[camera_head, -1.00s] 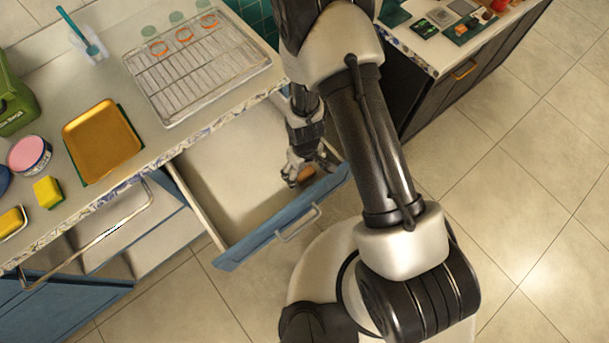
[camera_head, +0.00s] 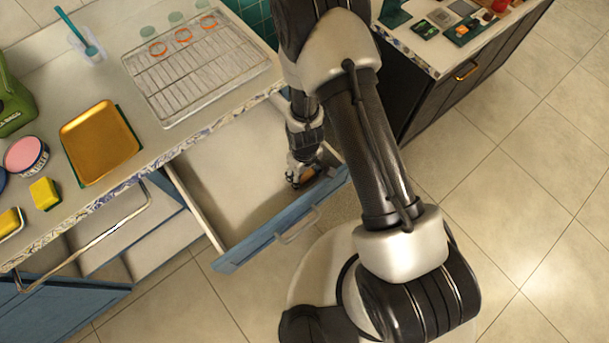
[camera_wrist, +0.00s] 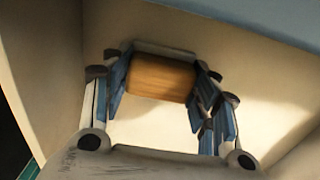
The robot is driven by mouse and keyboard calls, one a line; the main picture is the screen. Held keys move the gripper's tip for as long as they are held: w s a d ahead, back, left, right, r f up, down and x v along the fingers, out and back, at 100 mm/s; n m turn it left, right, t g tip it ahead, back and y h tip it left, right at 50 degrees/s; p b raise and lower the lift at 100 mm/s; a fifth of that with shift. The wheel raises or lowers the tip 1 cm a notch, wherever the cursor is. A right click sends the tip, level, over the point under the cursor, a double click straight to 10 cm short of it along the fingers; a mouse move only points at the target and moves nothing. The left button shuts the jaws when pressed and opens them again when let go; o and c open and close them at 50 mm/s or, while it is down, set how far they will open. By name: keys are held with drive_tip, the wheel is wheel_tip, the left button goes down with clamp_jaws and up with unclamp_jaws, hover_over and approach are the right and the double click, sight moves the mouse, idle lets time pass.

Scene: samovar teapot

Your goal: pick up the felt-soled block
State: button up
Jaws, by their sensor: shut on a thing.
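The block (camera_wrist: 160,78) is orange-brown wood with a grey strip along its far edge, which may be the felt. It lies inside the open drawer (camera_head: 215,190), near the drawer's front right corner. In the wrist view it sits between the two blue-padded fingers of my gripper (camera_wrist: 160,88). In the head view my gripper (camera_head: 298,178) reaches down into the drawer, and only a small orange-brown part of the block (camera_head: 308,184) shows beside it. My gripper is shut on the block. Whether the block touches the drawer floor cannot be told.
The blue drawer front (camera_head: 270,235) and the drawer's walls stand close around my gripper. Above is a counter with a wire rack on a tray (camera_head: 195,75), a gold tray (camera_head: 100,142) and a yellow sponge (camera_head: 45,193). The drawer's left part is empty.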

sight(305, 174)
drive_tip(key=shift+c, duration=0.9)
drive_tip(key=shift+r, duration=0.1)
drive_tip(key=shift+r, duration=0.35)
wheel_tip(305, 174, up, 19)
drive_tip(key=p, duration=0.6)
drive_tip(key=shift+p, duration=0.3)
drive_tip(key=o, duration=0.5)
drive_tip(key=c, duration=0.4)
